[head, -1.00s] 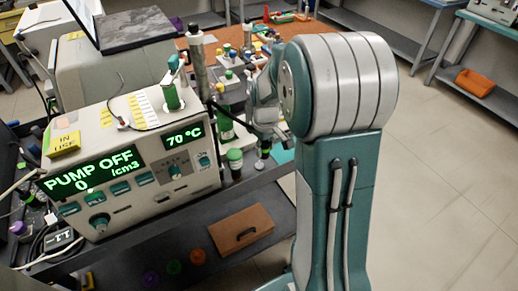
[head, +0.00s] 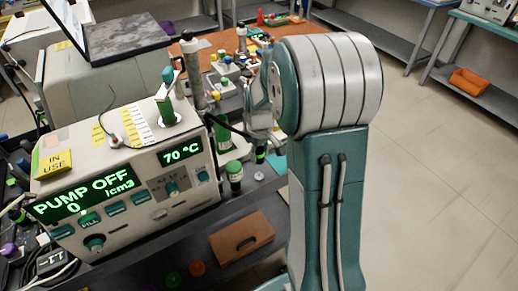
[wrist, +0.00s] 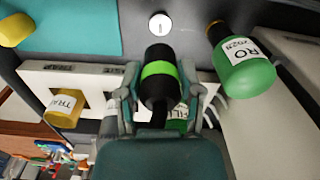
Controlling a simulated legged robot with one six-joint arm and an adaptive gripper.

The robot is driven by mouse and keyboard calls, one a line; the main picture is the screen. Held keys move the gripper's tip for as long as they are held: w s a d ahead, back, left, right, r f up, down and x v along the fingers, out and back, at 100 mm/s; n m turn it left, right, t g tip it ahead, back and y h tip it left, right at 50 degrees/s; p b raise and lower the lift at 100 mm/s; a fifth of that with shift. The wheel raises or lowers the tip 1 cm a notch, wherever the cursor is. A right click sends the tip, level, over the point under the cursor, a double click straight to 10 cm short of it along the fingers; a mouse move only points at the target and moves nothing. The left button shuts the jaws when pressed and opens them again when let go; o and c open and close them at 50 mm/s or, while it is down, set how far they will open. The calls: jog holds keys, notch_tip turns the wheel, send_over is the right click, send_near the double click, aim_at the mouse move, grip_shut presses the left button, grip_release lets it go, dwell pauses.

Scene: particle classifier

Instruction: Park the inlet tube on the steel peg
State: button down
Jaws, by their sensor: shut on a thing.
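My gripper (wrist: 160,85) is shut on a black cylindrical end piece with a bright green band (wrist: 158,68), which looks like the end of the inlet tube. A dark tube (wrist: 160,116) runs from it back under my gripper. In the head view my gripper (head: 261,128) is partly hidden by my arm, and the banded piece (head: 260,154) hangs below it, beside the machine. A small pale round thing (wrist: 160,25) with a dark mark lies just beyond the piece, apart from it. It also shows in the head view (head: 259,176). I cannot tell whether it is the steel peg.
The machine (head: 130,180) reads PUMP OFF and 70 °C. A green bottle (wrist: 244,70) stands right of the held piece. A white rack (wrist: 90,80) holds a yellow bottle (wrist: 62,106). A teal mat (wrist: 70,28) lies beyond. A brown box (head: 241,237) sits low in front.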

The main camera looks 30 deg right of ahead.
aim_at(259, 162)
jog(key=shift+f, duration=2)
jog(key=shift+s+f, duration=0.1)
jog(key=shift+f, duration=1.6)
jog(key=shift+c, duration=0.9)
grip_release()
jog(key=shift+r, duration=0.1)
notch_tip(259, 162, up, 12)
jog(key=shift+f, duration=0.1)
